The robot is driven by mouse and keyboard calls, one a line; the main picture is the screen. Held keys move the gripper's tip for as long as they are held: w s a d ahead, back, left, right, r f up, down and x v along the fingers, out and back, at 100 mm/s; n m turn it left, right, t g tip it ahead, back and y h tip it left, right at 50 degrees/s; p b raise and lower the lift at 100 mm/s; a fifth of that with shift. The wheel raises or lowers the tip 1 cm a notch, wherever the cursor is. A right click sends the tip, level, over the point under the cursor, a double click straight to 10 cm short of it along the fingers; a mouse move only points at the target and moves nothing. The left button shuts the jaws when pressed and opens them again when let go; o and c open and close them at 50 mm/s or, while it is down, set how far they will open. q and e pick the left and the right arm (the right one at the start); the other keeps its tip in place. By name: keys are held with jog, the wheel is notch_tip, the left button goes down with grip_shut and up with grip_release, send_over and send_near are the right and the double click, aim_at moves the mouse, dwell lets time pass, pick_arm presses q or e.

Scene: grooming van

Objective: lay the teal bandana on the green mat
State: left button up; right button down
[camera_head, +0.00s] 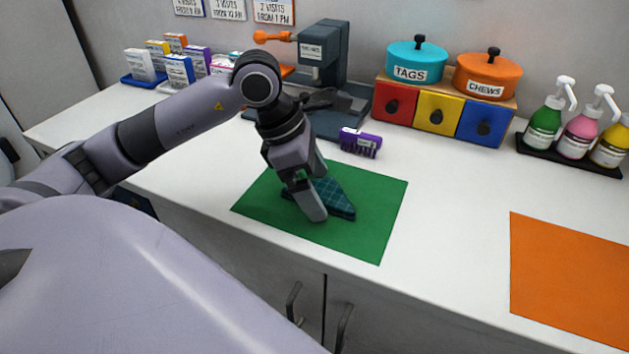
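The teal bandana (336,196) is a folded, dark teal checked cloth. It lies on or just above the green mat (375,229), near its middle; contact with the mat is hard to judge. My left gripper (312,206) points down at the bandana's left side and covers part of it. One finger shows in front of the cloth; the other finger is mostly hidden, so I cannot tell whether the gripper is closed on it. My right gripper is out of the picture.
A purple box (360,143) lies behind the mat. An orange mat (570,275) is at the right. Coloured drawers (436,112) with lidded pots, pump bottles (580,133) on a black tray, and a dark machine (322,60) stand at the back. The white counter between the mats is clear.

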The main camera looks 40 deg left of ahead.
pick_arm(q)
jog(key=shift+r, duration=0.35)
jog(key=p+v, duration=0.1)
jog(key=v, duration=1)
jog(key=shift+r, duration=0.3)
